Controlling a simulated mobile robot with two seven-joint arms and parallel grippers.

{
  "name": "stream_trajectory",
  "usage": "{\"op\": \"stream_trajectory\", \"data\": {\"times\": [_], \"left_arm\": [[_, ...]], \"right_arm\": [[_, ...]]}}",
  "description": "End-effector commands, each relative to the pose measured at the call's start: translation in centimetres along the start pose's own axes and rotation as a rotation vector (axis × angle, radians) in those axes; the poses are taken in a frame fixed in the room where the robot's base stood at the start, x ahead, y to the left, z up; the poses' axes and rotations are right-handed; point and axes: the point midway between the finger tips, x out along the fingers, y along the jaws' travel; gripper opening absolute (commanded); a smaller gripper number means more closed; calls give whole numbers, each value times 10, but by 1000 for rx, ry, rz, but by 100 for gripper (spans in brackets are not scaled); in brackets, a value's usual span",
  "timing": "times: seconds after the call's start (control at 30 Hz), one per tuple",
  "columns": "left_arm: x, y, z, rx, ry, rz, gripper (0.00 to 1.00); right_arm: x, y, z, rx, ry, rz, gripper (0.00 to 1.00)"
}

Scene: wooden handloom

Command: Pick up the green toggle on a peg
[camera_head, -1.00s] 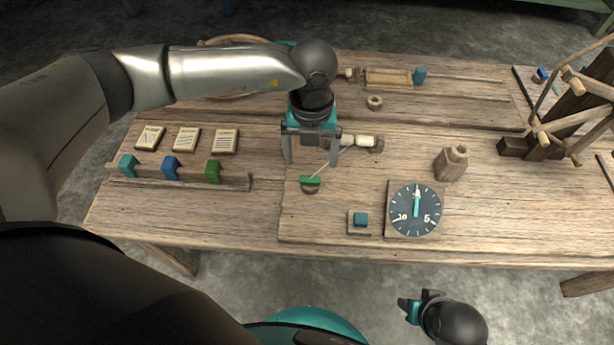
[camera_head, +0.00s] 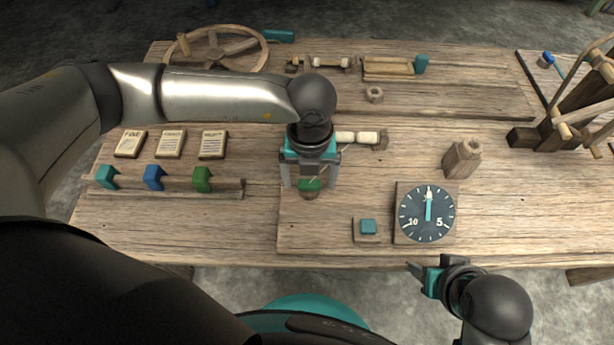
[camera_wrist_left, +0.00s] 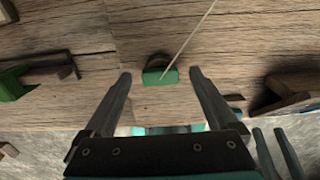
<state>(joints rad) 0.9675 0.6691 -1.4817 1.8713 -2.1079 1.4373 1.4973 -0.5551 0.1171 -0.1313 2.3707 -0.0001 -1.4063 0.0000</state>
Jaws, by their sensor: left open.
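The green toggle (camera_head: 309,186) sits on a small round wooden peg on the table, and a thin pale thread runs from it. My left gripper (camera_head: 310,181) is over the toggle, pointing down, with one finger on each side. In the left wrist view, the toggle (camera_wrist_left: 160,76) shows between the two open fingertips, with a gap on both sides. The jaws do not touch it there. Its height relative to the fingertips is hard to judge. My right gripper (camera_head: 428,273) is off the table's front edge, and its jaws are not clear.
A rack (camera_head: 223,186) at the left holds teal, blue and another green piece. Three cards (camera_head: 170,144) lie behind it. Spools (camera_head: 357,137) lie behind my gripper.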

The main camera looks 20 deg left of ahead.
Motion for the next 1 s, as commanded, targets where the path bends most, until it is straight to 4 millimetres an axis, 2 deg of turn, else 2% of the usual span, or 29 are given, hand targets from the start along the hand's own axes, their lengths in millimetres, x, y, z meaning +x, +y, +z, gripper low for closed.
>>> {"op": "stream_trajectory", "data": {"times": [0.3,1.0], "left_arm": [[2,0,-2,1,0,0,92],[2,0,-2,0,0,0,14]], "right_arm": [[-3,0,-1,0,3,1,50],[-3,0,-1,1,3,1,50]]}}
